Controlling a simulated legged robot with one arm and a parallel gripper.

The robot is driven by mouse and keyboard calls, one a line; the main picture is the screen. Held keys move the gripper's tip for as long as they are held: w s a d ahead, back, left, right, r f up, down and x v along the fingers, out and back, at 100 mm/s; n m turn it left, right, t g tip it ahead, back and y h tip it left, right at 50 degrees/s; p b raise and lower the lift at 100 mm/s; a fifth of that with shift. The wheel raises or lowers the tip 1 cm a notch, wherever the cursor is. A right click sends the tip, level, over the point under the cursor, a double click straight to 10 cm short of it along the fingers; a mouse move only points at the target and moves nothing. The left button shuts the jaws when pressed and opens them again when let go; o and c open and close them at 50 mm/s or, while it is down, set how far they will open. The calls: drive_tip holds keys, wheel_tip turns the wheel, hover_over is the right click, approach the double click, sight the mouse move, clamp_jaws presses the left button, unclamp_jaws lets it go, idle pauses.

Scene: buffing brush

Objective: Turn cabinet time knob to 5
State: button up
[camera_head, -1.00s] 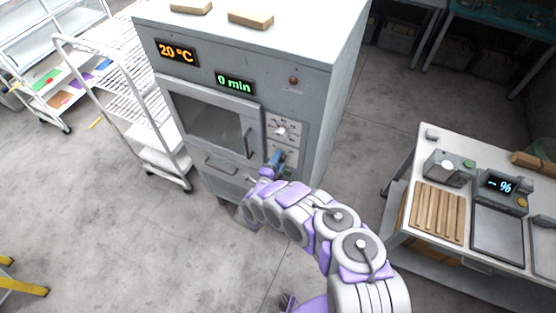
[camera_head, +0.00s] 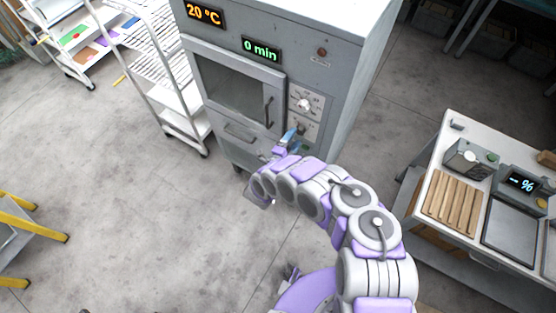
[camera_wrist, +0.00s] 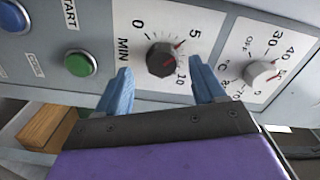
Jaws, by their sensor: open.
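The grey cabinet (camera_head: 350,75) stands at top centre in the head view, with a green display (camera_head: 262,49) reading "0 min". Its dark time knob (camera_wrist: 160,60) shows in the wrist view on a white dial marked MIN, 0, 5 and 10. Red marks show by the knob near the 5 side; its exact pointing is hard to read. My gripper (camera_wrist: 160,66) is open, its blue fingers apart in front of the dial, one to each side of the knob in the picture. No contact is clear. In the head view my gripper (camera_head: 289,137) is beside the lower dial panel.
A white temperature knob (camera_wrist: 262,72) lies right of the time knob. Green (camera_wrist: 78,63) and blue (camera_wrist: 72,14) buttons lie left. The cabinet door handle (camera_head: 268,112) is close to my gripper. A white rack (camera_head: 150,70) stands left and a table (camera_head: 458,128) right.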

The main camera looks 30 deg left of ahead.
drive_tip(key=s+a+b, duration=0.1)
drive_tip(key=s, duration=1.2)
drive_tip(key=shift+s+a, duration=0.15)
drive_tip(key=shift+s, duration=0.25)
drive_tip(key=shift+f, duration=0.1)
